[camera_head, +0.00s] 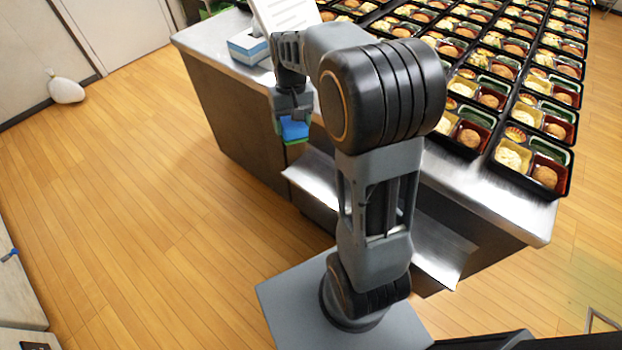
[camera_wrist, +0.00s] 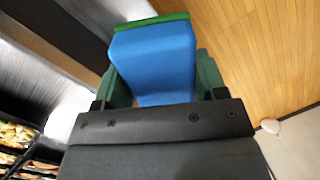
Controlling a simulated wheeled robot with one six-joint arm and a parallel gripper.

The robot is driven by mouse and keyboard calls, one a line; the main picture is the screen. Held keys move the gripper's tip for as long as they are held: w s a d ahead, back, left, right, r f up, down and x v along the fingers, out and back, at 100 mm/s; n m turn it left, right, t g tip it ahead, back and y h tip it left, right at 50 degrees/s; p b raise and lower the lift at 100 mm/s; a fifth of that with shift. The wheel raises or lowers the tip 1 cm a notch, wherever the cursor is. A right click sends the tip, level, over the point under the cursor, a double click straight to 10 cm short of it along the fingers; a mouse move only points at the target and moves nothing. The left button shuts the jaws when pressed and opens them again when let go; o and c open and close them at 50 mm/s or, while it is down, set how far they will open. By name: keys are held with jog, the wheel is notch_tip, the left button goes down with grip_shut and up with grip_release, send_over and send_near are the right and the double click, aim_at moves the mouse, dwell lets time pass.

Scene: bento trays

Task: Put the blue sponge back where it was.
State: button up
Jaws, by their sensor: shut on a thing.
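The blue sponge (camera_head: 294,128) with a green layer is held in my gripper (camera_head: 292,112), in front of the counter's left part and below its top edge in the head view. In the wrist view the sponge (camera_wrist: 155,62) sits between the two fingers of my gripper (camera_wrist: 158,80), with its green layer at the far end. The fingers are shut on its sides. The sponge is clear of the counter and over the floor. No empty place for a sponge can be made out.
The steel counter (camera_head: 215,47) bears many bento trays (camera_head: 540,150) at the right. A blue and white box (camera_head: 247,46) and a white sheet (camera_head: 290,14) stand at its left end. A lower steel shelf (camera_head: 315,180) juts out below. A white rounded object (camera_head: 66,90) lies by the wall. The floor at left is clear.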

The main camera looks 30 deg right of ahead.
notch_tip(320, 180, up, 3)
jog(key=n+t+h, duration=0.1)
send_over(312, 174)
jog(key=b, duration=0.1)
jog(key=shift+t, duration=0.3)
notch_tip(312, 174, down, 27)
jog(key=b, duration=0.5)
jog(key=shift+s+a, duration=0.1)
jog(key=shift+s, duration=0.05)
jog(key=o, duration=0.7)
jog(key=shift+o, duration=1.1)
jog(key=shift+r, duration=0.1)
